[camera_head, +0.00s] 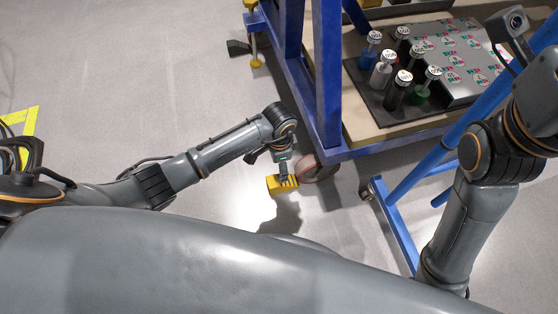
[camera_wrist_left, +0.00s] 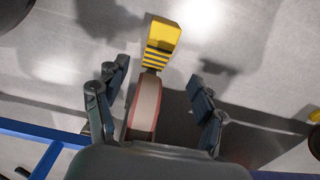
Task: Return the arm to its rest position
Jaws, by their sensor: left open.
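My left arm reaches in from the left in the head view. Its gripper (camera_head: 284,172) points down beside the trolley's front wheel, and its fingers are small and partly hard to make out there. In the left wrist view the gripper (camera_wrist_left: 160,92) has its two fingers wide apart, with nothing held between them. A wheel (camera_wrist_left: 146,104) and a yellow black-striped block (camera_wrist_left: 161,42) show beyond the fingers, near the floor. My right arm (camera_head: 476,215) is folded up at the right in the head view, and its gripper is out of the frame.
A blue-framed trolley (camera_head: 328,75) stands close to the right of my left gripper, above its wheel (camera_head: 319,168). On it lies a dark tray (camera_head: 362,80) with several labelled bottles and a silver plate (camera_head: 462,60). The grey floor (camera_head: 150,80) to the left is open.

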